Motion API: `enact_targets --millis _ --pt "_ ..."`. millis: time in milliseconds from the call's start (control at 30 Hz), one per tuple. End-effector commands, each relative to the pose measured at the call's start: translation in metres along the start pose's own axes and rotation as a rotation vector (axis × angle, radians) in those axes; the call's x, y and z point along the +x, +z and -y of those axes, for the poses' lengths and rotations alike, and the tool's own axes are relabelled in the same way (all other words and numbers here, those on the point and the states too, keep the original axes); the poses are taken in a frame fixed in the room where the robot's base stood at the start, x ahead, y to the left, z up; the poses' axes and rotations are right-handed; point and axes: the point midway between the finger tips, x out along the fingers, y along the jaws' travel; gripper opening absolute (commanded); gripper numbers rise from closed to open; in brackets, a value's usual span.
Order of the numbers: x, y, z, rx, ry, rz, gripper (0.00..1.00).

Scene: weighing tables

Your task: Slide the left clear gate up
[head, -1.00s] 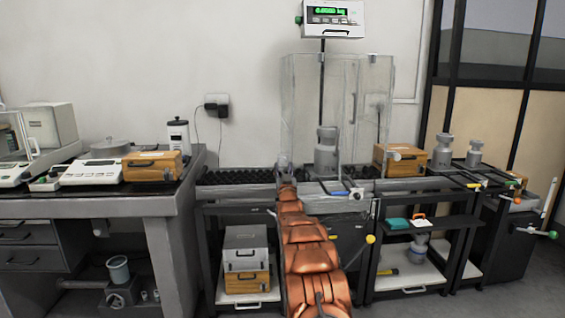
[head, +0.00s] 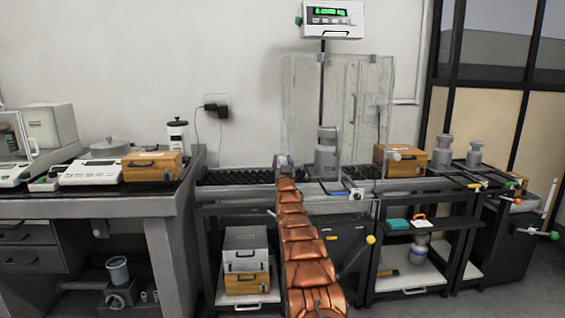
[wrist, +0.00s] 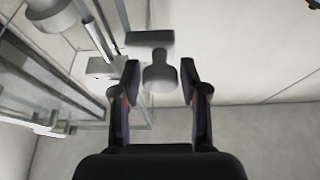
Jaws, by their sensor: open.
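The clear enclosure stands on the roller bench in the head view, and its left clear gate (head: 300,105) is a see-through panel reaching down near the rollers. My gripper (head: 282,161) is at the lower left edge of this panel, small and partly hidden by my arm. In the wrist view my gripper (wrist: 159,75) is open. A grey knob (wrist: 159,76) on a grey block shows between its two fingers, with gaps on both sides. I cannot tell for certain that this knob belongs to the gate.
A grey weight (head: 326,150) stands inside the enclosure. A wooden box (head: 401,161) sits to its right on the bench. A scale display (head: 333,19) is mounted above. Rollers (head: 235,177) left of the enclosure are bare.

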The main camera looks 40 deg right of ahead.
Motion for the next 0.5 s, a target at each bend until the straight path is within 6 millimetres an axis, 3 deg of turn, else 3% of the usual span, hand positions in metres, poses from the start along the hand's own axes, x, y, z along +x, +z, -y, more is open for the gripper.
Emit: enact_targets --millis 500 --pt "0.0035 -0.0018 0.0002 0.000 0.000 -0.001 0.44"
